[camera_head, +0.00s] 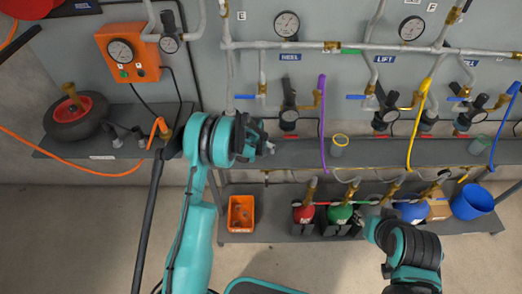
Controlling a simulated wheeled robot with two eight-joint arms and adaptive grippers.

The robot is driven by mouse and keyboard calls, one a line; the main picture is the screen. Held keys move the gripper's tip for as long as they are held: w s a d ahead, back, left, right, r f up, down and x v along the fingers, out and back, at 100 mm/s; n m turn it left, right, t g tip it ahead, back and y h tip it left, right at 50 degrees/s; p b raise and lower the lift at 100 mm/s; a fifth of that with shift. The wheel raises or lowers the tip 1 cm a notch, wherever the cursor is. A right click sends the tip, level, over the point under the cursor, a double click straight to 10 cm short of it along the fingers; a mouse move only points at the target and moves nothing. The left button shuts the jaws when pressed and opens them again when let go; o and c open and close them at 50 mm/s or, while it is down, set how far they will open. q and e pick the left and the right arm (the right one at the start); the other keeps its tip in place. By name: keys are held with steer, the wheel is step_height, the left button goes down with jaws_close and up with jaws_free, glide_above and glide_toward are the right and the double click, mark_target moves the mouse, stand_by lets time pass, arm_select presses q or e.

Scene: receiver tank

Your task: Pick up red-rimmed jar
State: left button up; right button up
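I make out no jar with a clearly red rim. A small clear jar with a yellow rim (339,145) stands on the grey shelf, right of the purple hose. A similar jar with a greenish rim (479,146) stands farther right on the shelf. My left gripper (269,148) is at the shelf's front edge, left of the yellow-rimmed jar and apart from it. My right gripper (369,213) is low, by the green bottle on the lower rack. Both grippers are small and seen partly from behind, so their finger openings are unclear.
The grey shelf (300,153) runs under pipes, gauges and valves. The lower rack holds an orange bin (240,213), a red bottle (304,213), a green bottle (339,213) and a blue bucket (472,203). A wheel (76,116) lies left.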

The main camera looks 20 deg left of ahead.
steer(key=shift+r, duration=0.1)
arm_select(q)
steer(key=c, duration=1.2)
steer(key=shift+s+r, duration=0.1)
